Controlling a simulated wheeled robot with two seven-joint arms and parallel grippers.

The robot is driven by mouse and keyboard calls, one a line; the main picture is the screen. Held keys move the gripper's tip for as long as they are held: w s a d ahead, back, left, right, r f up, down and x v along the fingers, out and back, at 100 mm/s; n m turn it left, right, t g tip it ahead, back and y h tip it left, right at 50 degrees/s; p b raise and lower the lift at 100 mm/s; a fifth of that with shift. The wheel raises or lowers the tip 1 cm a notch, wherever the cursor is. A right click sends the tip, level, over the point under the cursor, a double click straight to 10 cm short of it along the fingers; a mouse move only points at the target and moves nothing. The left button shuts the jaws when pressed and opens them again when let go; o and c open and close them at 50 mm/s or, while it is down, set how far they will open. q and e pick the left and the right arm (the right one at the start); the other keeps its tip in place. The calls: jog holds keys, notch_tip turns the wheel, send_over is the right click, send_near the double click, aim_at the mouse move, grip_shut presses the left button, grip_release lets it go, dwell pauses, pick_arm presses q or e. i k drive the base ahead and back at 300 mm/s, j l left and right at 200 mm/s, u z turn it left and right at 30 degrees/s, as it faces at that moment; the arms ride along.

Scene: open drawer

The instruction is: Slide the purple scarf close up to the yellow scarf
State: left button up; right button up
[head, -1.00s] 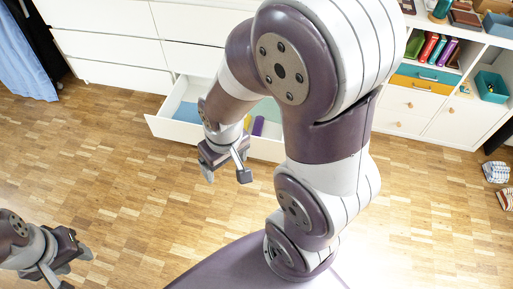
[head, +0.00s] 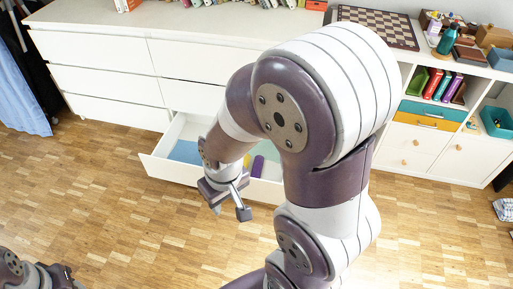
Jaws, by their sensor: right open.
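The purple scarf (head: 257,166) shows as a small upright strip inside the open drawer (head: 162,168), partly hidden by my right arm. A thin bit of the yellow scarf (head: 246,160) shows just left of it, mostly hidden behind the arm; I cannot tell how wide the gap between them is. My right gripper (head: 229,211) is open and empty. In the picture it is in front of the drawer and below the scarves. My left gripper (head: 66,279) is at the bottom left corner, cut by the frame edge, far from the drawer.
A blue item (head: 186,152) lies in the left of the drawer. A shelf unit (head: 440,150) with books and a teal bin (head: 497,122) stands at right.

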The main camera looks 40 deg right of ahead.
aim_at(259, 159)
jog(key=i+l, duration=0.55)
jog(key=l, duration=0.15)
jog(key=i+l, duration=0.6)
jog(key=l, duration=0.1)
